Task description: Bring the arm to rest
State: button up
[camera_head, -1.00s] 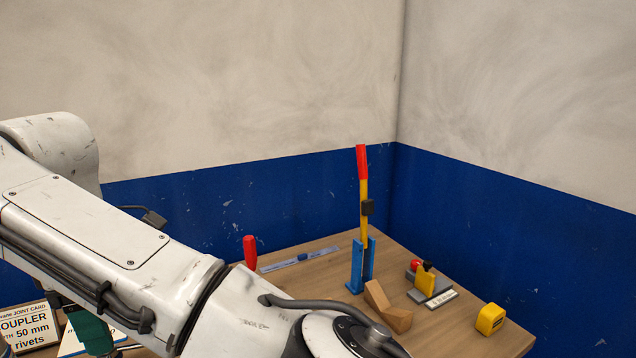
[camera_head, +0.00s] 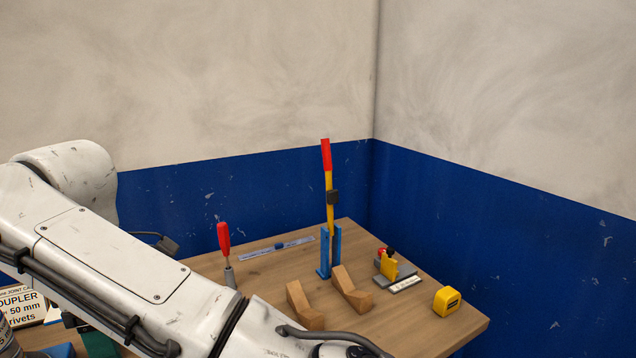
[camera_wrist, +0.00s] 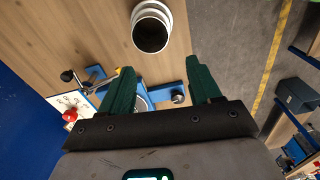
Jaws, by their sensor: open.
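My gripper (camera_wrist: 162,92) shows in the wrist view with its two green fingers apart and nothing between them. It hangs over a wooden bench top, above a blue fixture (camera_wrist: 165,94) with a metal knob. A white ribbed duct piece (camera_wrist: 151,28) with a dark open end stands beyond the fingertips, apart from them. In the head view my white arm spans the lower left. The fingers there are mostly hidden or out of frame.
On the wooden bench (camera_head: 430,325) stand a blue stand with a red-and-yellow handled tool (camera_head: 328,190), a red-handled tool (camera_head: 224,240), wooden cradles (camera_head: 303,305), a yellow tape measure (camera_head: 447,301) and a joint card (camera_head: 20,305). Blue-and-grey walls close the back. Grey floor (camera_wrist: 228,40) lies beside the bench.

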jog(key=d+f+m+y, duration=0.2)
jog(key=d+f+m, duration=0.2)
jog(key=d+f, duration=0.5)
jog(key=d+f+m+y, duration=0.2)
jog(key=d+f+m, duration=0.3)
jog(key=f, duration=0.8)
jog(key=s+d+f+m, duration=0.35)
jog(key=d+f, duration=0.35)
jog(key=d, duration=0.4)
jog(key=s+d+f+m+h, duration=0.1)
jog(key=s+d+f+m, duration=0.1)
jog(key=s+d, duration=0.5)
jog(key=s+d+f+m+h, duration=0.2)
jog(key=s+d+m, duration=0.3)
jog(key=d, duration=0.8)
jog(key=s+d+f+m+t+h, duration=0.1)
jog(key=s+d+m, duration=0.3)
jog(key=s+d, duration=0.5)
jog(key=shift+s+d+f+h, duration=0.25)
jog(key=shift+d+f, duration=0.25)
jog(key=shift+d, duration=0.3)
